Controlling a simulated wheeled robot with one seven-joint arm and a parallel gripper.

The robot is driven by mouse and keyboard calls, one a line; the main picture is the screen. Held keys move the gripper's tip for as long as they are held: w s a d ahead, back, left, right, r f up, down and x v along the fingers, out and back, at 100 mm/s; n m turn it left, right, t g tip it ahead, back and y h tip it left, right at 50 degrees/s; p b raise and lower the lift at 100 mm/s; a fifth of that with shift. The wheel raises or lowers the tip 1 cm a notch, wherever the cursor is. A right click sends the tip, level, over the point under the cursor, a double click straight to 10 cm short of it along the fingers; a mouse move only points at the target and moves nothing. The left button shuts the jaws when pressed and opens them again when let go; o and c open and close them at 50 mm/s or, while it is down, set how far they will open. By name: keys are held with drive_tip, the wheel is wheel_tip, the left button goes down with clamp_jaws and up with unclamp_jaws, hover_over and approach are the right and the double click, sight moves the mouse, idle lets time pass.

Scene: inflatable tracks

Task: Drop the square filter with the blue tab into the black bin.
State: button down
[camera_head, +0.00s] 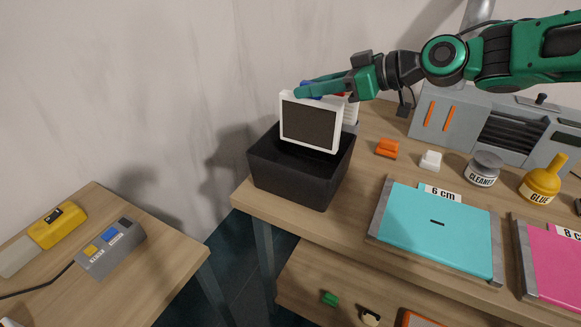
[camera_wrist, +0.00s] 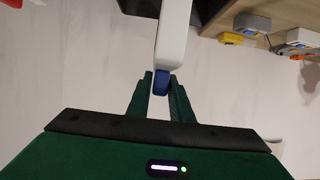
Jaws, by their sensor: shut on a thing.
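The square filter (camera_head: 310,125) has a white frame and a dark grey mesh. Its blue tab (camera_wrist: 161,82) shows between my fingers in the wrist view. My gripper (camera_head: 300,92) is shut on the filter at the tab, and the filter hangs upright below it. The black bin (camera_head: 287,177) stands at the left end of the workbench. The filter is over the bin's opening in the head view, and its lower edge appears near or just above the rim.
An orange piece (camera_head: 388,148), a white piece (camera_head: 430,161), a cleaner jar (camera_head: 485,168) and a glue bottle (camera_head: 542,180) stand right of the bin. A teal panel (camera_head: 440,228) and a pink panel (camera_head: 556,262) lie in front. A white object partly shows behind the filter.

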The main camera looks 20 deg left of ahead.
sight(312, 114)
drive_tip(key=shift+s+a+f, duration=0.1)
drive_tip(key=shift+s+f, duration=0.1)
drive_tip(key=shift+f, duration=0.3)
drive_tip(key=shift+w+d+f, duration=0.1)
drive_tip(key=shift+f, duration=1.2)
drive_tip(key=shift+d+f, duration=0.1)
drive_tip(key=shift+f, duration=1.2)
drive_tip(key=c, duration=1.5)
unclamp_jaws()
drive_tip(key=v, duration=1)
drive_tip(key=shift+d, duration=0.35)
